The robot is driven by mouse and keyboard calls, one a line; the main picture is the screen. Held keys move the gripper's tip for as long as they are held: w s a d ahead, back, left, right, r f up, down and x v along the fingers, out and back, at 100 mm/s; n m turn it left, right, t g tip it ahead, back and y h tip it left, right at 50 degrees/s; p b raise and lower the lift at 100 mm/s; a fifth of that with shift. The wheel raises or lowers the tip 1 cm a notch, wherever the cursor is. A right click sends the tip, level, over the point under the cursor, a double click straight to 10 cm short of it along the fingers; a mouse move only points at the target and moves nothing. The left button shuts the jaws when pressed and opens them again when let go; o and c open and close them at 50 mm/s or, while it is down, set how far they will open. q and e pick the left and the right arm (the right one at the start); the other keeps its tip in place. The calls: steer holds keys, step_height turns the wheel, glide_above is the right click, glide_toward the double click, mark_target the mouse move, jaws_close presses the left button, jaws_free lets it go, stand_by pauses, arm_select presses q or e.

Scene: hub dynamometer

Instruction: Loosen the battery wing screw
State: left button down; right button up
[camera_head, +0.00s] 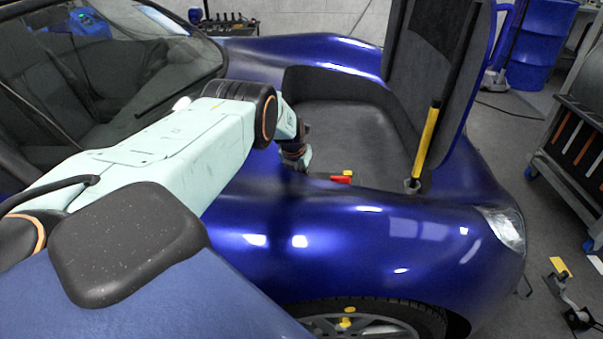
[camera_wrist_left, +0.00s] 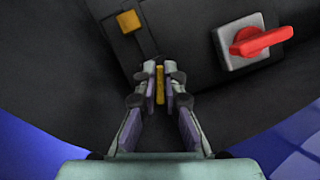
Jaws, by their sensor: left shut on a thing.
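My left gripper (camera_wrist_left: 160,80) is shut on a narrow yellow wing screw (camera_wrist_left: 160,92), held upright in the picture between its two fingertips. The screw sits by the near edge of a dark battery cover (camera_wrist_left: 185,45) in the car's front compartment. A second yellow piece (camera_wrist_left: 128,21) sits farther along the cover. In the head view my left arm reaches over the blue fender, with the gripper (camera_head: 300,172) pointing down into the compartment; the held screw is hidden there. My right gripper is not in view.
A red rotary switch (camera_wrist_left: 262,40) on a pale square base stands right of the gripper. In the head view the open hood (camera_head: 430,60) stands on the right, with a yellow-and-black strut (camera_head: 426,140) beside the compartment. The blue fender (camera_head: 380,225) lies in front.

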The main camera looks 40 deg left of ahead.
arm_select(q)
steer(key=c, duration=1.5)
jaws_free()
steer(key=shift+o, duration=0.2)
step_height(320, 180, up, 10)
